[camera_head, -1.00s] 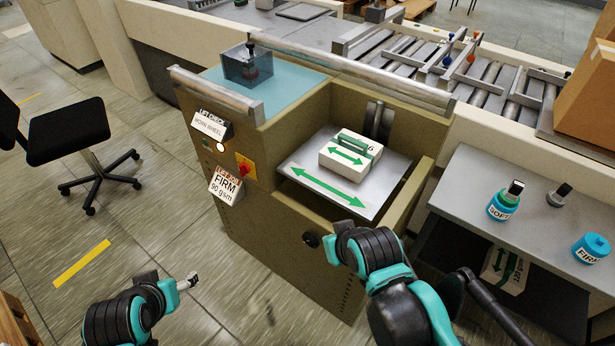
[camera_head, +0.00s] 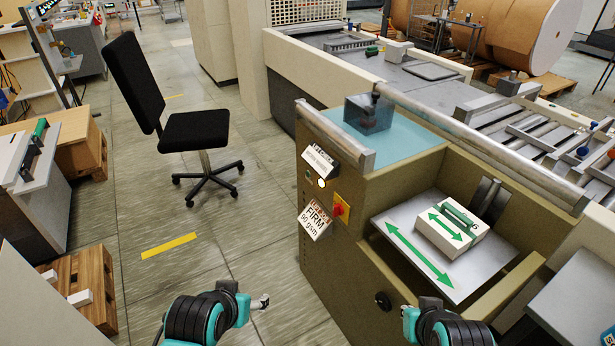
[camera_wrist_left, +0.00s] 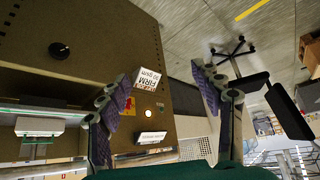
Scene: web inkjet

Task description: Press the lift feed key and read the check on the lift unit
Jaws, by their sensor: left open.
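The olive lift unit (camera_head: 350,265) stands right of centre. Its panel has a lit round key (camera_head: 321,183), which also glows in the left wrist view (camera_wrist_left: 148,114). Above the key, a tilted check card (camera_head: 318,160) is too small to read surely now. Below is a card reading "FIRM 90 gsm" (camera_head: 315,219). My left gripper (camera_head: 262,302) is low in front of the unit, apart from the panel. In the left wrist view its fingers (camera_wrist_left: 158,88) are spread and empty, with the panel beyond.
A red knob on a yellow plate (camera_head: 339,210) sits beside the key. A white pack with green arrows (camera_head: 450,230) lies on the metal lift plate (camera_head: 400,262). A black chair (camera_head: 195,130) stands left. The floor between chair and unit is clear.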

